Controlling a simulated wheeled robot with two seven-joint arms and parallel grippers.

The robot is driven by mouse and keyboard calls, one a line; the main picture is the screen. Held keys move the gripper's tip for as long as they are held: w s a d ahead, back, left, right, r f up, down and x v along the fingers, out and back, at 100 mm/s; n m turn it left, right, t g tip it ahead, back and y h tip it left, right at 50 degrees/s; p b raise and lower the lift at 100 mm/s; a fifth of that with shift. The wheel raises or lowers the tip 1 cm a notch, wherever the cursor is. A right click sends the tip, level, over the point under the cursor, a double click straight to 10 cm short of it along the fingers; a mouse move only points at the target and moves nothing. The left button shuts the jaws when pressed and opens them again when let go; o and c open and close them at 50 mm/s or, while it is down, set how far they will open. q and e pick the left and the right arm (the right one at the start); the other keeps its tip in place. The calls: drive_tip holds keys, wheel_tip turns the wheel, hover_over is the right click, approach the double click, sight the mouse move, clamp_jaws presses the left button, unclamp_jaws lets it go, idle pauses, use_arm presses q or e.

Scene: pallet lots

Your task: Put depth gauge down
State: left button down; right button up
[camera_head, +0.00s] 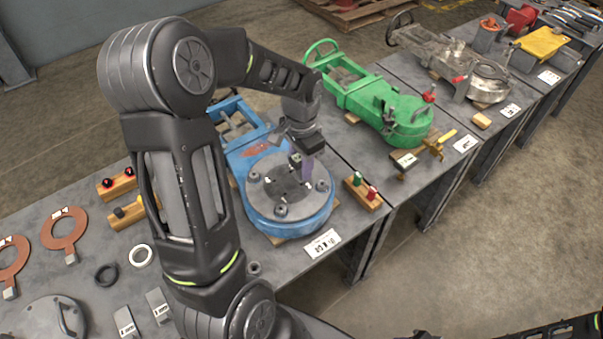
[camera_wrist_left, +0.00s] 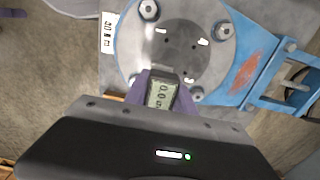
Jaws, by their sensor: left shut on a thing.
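My left gripper (camera_head: 303,166) reaches over the blue machine (camera_head: 288,213) and is shut on the depth gauge. In the left wrist view the gauge's grey digital display (camera_wrist_left: 162,94) sits between the purple fingers of my left gripper (camera_wrist_left: 161,92). The gauge is over the near edge of the machine's round grey bolted face (camera_wrist_left: 185,45). Whether its base touches that face I cannot tell. In the head view the gauge is mostly hidden by the gripper. My right gripper is not in view.
A wooden block with green and red plugs (camera_head: 362,190) stands right of the blue machine, and a white label card (camera_head: 322,243) lies in front. A green machine (camera_head: 385,108) is on the adjoining table. Copper rings (camera_head: 65,228) and a black ring (camera_head: 106,275) lie at left.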

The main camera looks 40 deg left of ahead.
use_arm(q)
drive_tip(key=shift+f, duration=1.8)
drive_tip(key=shift+f, duration=0.2)
drive_tip(key=c, duration=1.1)
unclamp_jaws()
drive_tip(key=shift+o, duration=0.2)
drive_tip(key=shift+r, duration=0.1)
wheel_tip(320, 180, up, 12)
drive_tip(key=shift+r, duration=0.1)
